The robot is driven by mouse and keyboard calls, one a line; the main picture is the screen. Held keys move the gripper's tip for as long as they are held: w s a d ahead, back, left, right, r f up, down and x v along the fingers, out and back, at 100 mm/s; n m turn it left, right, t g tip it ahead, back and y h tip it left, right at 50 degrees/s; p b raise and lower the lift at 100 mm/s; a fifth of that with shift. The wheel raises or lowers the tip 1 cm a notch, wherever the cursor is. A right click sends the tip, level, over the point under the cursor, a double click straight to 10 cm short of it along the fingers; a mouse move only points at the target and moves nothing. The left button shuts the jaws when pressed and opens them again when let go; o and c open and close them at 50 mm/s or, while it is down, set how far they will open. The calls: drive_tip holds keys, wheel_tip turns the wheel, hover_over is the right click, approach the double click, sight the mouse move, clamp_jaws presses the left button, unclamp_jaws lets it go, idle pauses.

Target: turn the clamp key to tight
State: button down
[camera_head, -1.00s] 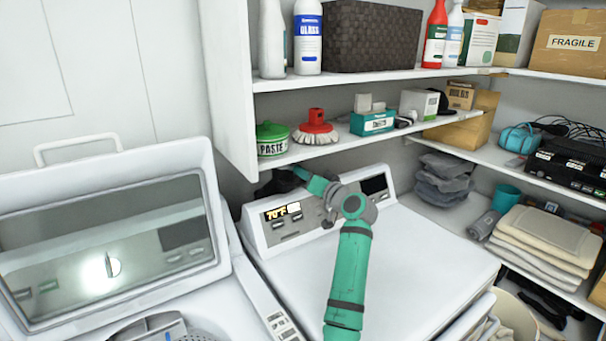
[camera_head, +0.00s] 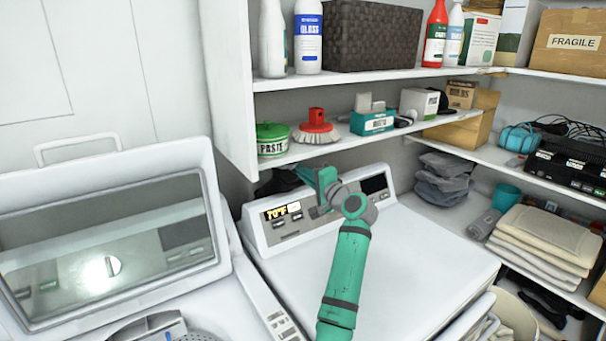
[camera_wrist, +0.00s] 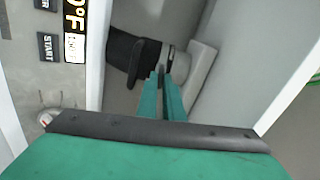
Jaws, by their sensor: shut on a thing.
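My gripper (camera_wrist: 163,78) is behind the control panel of the white dryer. Its narrow green fingers are closed on the small clamp key, which is mostly hidden between them. A black hose (camera_wrist: 122,48) with a dark flap beside the fingertips ends at a pale band and a grey-white duct (camera_wrist: 203,65). In the head view my gripper's green hand (camera_head: 322,180) reaches over the panel, under the lower shelf. A dark part of the hose (camera_head: 278,183) shows to its left. The key's exact angle cannot be told.
The dryer's control panel (camera_head: 290,222) stands close below my wrist. The lower shelf above holds a green paste tin (camera_head: 272,140), a red brush (camera_head: 316,128) and a teal box (camera_head: 372,123). Grey folded bags (camera_head: 443,178) lie to the right. The dryer top is clear.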

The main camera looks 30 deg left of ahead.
drive_tip(key=shift+s+m, duration=0.1)
drive_tip(key=shift+m, duration=0.5)
drive_tip(key=c, duration=1.9)
unclamp_jaws()
drive_tip(key=v, duration=1)
drive_tip(key=shift+d, duration=0.35)
drive_tip(key=shift+m, duration=0.3)
drive_tip(key=shift+s, duration=0.1)
